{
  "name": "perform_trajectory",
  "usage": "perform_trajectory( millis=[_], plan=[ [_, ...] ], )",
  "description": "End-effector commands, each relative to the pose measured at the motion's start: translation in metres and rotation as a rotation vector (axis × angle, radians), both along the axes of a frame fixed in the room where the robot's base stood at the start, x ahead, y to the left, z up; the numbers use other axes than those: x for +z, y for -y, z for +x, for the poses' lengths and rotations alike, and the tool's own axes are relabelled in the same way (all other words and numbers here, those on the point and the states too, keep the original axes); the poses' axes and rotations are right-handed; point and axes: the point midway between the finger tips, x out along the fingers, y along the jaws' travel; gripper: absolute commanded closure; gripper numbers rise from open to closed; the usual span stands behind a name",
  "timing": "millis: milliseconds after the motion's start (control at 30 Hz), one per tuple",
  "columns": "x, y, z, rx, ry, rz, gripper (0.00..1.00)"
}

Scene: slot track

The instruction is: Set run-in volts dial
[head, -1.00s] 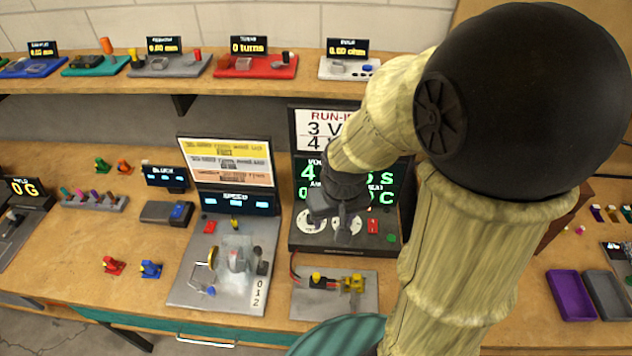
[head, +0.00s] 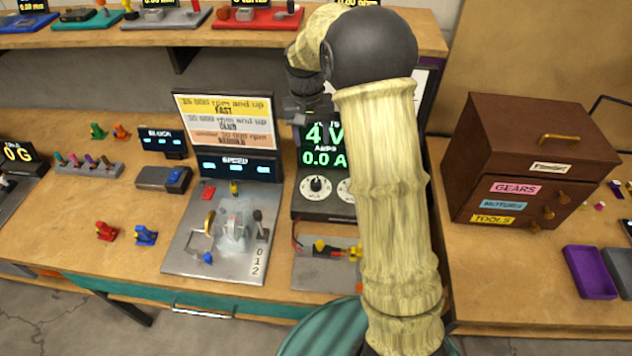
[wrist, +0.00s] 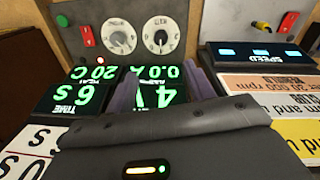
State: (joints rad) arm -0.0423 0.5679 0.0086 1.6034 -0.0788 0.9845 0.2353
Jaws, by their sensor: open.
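The run-in unit (head: 325,208) is a dark box with a flat panel and an upright screen. The screen (head: 325,145) reads 4 V and 0.0 A. The left dial (head: 316,185) is white with a dark knob, its pointer roughly upward; its label looks like VOLTS. It also shows, upside down, in the wrist view (wrist: 159,35). The other dial (head: 346,190) is partly behind my arm and shows in the wrist view (wrist: 118,37). My gripper (head: 297,112) is open and empty, above and away from the dials, in front of the screen's upper left.
The speed stand (head: 225,235) with its sign is just left of the unit. A motor fixture (head: 325,275) lies in front of it. A brown drawer chest (head: 520,165) stands right. The shelf (head: 220,38) runs above. My arm hides the unit's right side.

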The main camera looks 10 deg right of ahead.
Motion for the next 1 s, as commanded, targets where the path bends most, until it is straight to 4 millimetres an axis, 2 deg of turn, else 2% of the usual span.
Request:
perform_trajectory(
  millis=[167,367,1000],
  plan=[
    [-0.002,0.000,0.000,0.001,0.000,0.000,0.47],
    [-0.021,0.002,-0.001,0.000,-0.003,0.000,0.47],
    [-0.132,0.010,-0.002,-0.003,-0.004,0.001,0.47]
  ],
)
